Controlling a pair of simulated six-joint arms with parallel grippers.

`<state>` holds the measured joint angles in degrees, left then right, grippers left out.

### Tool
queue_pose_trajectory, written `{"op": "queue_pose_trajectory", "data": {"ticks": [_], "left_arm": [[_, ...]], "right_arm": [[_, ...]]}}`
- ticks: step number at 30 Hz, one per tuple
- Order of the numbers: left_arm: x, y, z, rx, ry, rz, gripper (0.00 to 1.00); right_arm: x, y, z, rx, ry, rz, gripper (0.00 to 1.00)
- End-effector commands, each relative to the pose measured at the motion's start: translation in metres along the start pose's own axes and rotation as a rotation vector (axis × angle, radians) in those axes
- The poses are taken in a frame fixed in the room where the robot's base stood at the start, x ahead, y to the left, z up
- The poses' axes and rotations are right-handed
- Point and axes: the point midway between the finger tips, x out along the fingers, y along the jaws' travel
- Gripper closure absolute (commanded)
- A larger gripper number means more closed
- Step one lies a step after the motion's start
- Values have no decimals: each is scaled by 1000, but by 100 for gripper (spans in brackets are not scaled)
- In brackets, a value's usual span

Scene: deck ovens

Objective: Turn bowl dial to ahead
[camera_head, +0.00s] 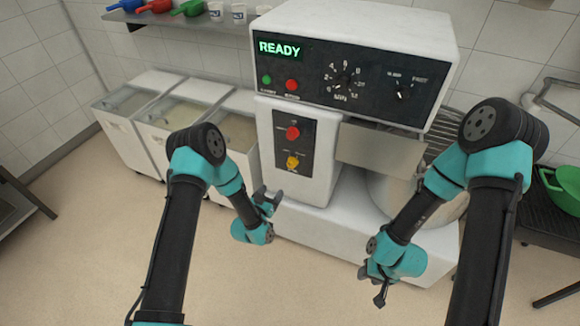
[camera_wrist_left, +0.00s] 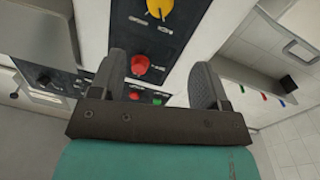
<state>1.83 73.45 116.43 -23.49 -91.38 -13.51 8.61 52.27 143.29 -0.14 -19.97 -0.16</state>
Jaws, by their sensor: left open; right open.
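The mixer (camera_head: 360,30) has an upper control panel with a large numbered dial (camera_head: 346,80) and a smaller black dial (camera_head: 403,93) at its right. A lower panel holds a red knob (camera_head: 292,133) above a yellow knob (camera_head: 292,162). The labels are too small to tell which is the bowl dial. In the left wrist view the red knob (camera_wrist_left: 140,64) and yellow knob (camera_wrist_left: 160,8) show beyond the jaws. My left gripper (camera_head: 268,200) is open and empty, below and left of the yellow knob. My right gripper (camera_head: 378,288) is open and empty, low before the mixer.
The display (camera_head: 280,48) reads READY, above a green button (camera_head: 267,79) and red button (camera_head: 292,85). The bowl (camera_head: 385,195) is partly hidden by my right arm. White bins (camera_head: 118,135) stand left; a green bowl (camera_head: 565,185) sits right. The front floor is clear.

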Motion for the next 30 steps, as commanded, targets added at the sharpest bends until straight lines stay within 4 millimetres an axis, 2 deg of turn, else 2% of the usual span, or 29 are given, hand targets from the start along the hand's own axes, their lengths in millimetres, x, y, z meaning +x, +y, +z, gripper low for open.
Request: {"op": "queue_pose_trajectory", "data": {"ticks": [21,30], "left_arm": [[115,0,0,1,2,0,31],[154,0,0,0,1,0,31]], "right_arm": [[0,0,0,0,0,0,57],[0,0,0,0,0,0,57]]}}
